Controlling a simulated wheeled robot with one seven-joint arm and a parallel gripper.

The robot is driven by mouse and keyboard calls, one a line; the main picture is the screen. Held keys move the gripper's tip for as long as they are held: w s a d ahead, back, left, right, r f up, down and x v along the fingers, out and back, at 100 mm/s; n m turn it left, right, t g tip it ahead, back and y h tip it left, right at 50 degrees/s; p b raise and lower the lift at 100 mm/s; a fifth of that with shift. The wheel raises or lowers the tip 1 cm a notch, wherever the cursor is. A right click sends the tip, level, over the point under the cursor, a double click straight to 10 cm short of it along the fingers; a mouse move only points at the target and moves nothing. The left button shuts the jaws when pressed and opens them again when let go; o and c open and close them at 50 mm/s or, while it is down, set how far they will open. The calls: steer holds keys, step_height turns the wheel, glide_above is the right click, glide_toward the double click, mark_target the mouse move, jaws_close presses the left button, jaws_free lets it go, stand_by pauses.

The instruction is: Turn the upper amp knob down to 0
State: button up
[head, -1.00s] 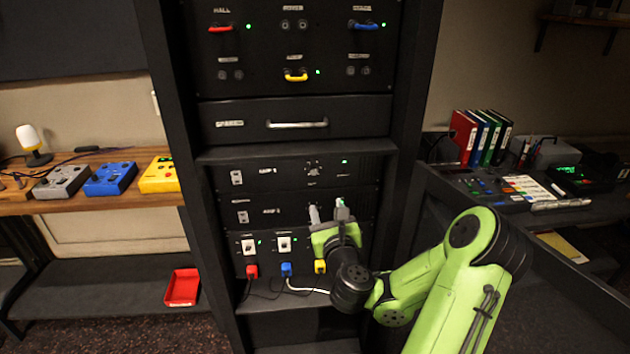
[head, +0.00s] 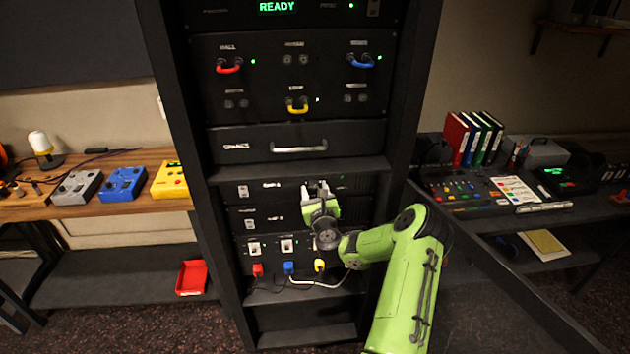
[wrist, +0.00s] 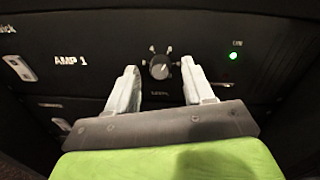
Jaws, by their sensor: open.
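The upper amp, labelled AMP 1 (wrist: 72,61), is a black rack panel; it also shows in the head view (head: 257,187). Its round dark knob (wrist: 160,68) has small marks around it. I cannot read its exact setting. My gripper (wrist: 159,65) is open, with one pale finger to the left of the knob and one to the right. Whether the fingertips reach beside the knob or stop short of it is hard to tell. In the head view my gripper (head: 316,188) is in front of the upper amp and hides the knob.
A green light (wrist: 233,56) is lit right of the knob, and a white switch (wrist: 19,67) sits at left. The lower amp (head: 268,220) is directly below, with plugged red, blue and yellow cables (head: 289,268) further down. A drawer (head: 340,138) is above.

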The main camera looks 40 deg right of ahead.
steer(key=shift+w+d+f, duration=0.1)
steer(key=shift+w+d, duration=0.15)
steer(key=shift+w, duration=0.1)
jaws_close()
